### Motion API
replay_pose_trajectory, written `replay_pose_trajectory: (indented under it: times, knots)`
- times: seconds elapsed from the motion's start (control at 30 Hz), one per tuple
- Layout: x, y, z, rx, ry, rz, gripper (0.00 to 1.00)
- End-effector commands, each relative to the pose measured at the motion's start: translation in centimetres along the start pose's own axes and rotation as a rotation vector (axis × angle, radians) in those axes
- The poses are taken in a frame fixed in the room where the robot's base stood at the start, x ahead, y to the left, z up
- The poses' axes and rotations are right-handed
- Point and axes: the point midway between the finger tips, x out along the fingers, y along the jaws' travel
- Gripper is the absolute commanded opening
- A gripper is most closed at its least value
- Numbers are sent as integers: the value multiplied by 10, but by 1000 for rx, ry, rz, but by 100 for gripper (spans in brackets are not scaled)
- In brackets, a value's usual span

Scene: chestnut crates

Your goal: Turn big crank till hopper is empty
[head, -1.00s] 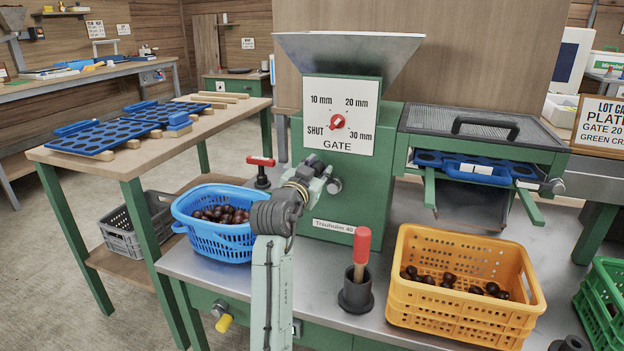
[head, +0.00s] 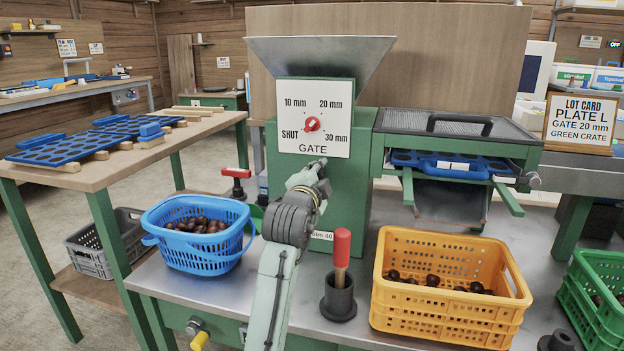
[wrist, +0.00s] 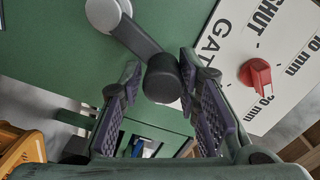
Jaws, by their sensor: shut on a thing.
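The grey hopper (head: 320,62) tops the green machine (head: 350,170); its inside is hidden from this angle. The big crank (wrist: 140,38) shows in the wrist view as a light hub and dark arm with a dark round handle (wrist: 163,80). My gripper (wrist: 161,88) has its two padded fingers on either side of that handle and is shut on it. In the head view my gripper (head: 317,172) is at the machine's front below the gate dial, and my arm hides the crank. The red gate knob (head: 312,124) appears to point toward 20 mm.
A blue basket (head: 200,252) and a yellow crate (head: 445,325), both holding chestnuts, flank my arm. A red-handled tool stands in a dark cup (head: 339,300) close to its right. A green crate (head: 598,310) is at far right. A blue plate (head: 455,163) sits under the machine's screen.

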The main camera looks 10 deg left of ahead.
Motion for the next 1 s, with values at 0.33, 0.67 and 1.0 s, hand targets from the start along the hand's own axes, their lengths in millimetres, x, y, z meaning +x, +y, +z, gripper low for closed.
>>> replay_pose_trajectory:
  times: [0.33, 0.67, 1.0]
  knots:
    - [-1, 16, -7, 325, -19, -19, 0]
    - [0, 28, -13, 541, -25, -24, 0]
    - [0, 32, -16, 634, -26, -28, 0]
